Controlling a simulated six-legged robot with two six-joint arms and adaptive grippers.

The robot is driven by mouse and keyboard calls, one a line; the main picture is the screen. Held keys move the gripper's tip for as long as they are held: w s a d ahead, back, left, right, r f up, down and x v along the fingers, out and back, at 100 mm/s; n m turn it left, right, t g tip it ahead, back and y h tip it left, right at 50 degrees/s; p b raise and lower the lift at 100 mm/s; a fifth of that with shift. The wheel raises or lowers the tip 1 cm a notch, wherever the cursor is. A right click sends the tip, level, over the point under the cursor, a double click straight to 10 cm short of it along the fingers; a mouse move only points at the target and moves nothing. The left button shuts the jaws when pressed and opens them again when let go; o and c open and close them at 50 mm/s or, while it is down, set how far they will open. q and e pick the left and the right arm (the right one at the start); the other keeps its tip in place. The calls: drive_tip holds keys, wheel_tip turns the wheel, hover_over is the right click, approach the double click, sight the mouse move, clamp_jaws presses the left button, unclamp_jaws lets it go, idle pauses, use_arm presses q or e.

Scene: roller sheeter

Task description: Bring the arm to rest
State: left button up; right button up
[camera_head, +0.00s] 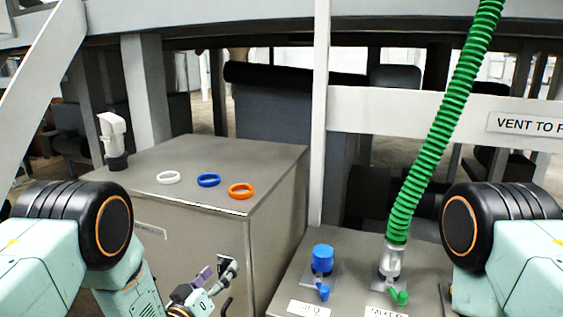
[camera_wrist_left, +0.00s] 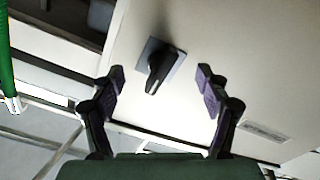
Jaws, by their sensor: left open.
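My left gripper (camera_head: 216,273) is low in the head view, in front of the cabinet's front face. The left wrist view shows this gripper (camera_wrist_left: 159,76) open, with its two purple-padded fingers apart and nothing between the pads. A black rotary knob on a square grey plate (camera_wrist_left: 160,66) is on the pale panel beyond the fingertips and appears between them. The fingers look clear of the knob. In the head view the knob's dark plate (camera_head: 222,240) is partly hidden by the gripper. My right gripper is out of view.
The grey cabinet (camera_head: 215,150) carries a white ring (camera_head: 168,177), a blue ring (camera_head: 208,180), an orange ring (camera_head: 241,190) and a white device (camera_head: 113,140). Right of it, a lower top holds a blue-capped fitting (camera_head: 322,258) and a green hose (camera_head: 435,140). A white post (camera_head: 320,110) stands between.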

use_arm(q)
drive_tip(key=m, duration=0.5)
drive_tip(key=shift+d, duration=0.1)
drive_tip(key=shift+m, duration=0.3)
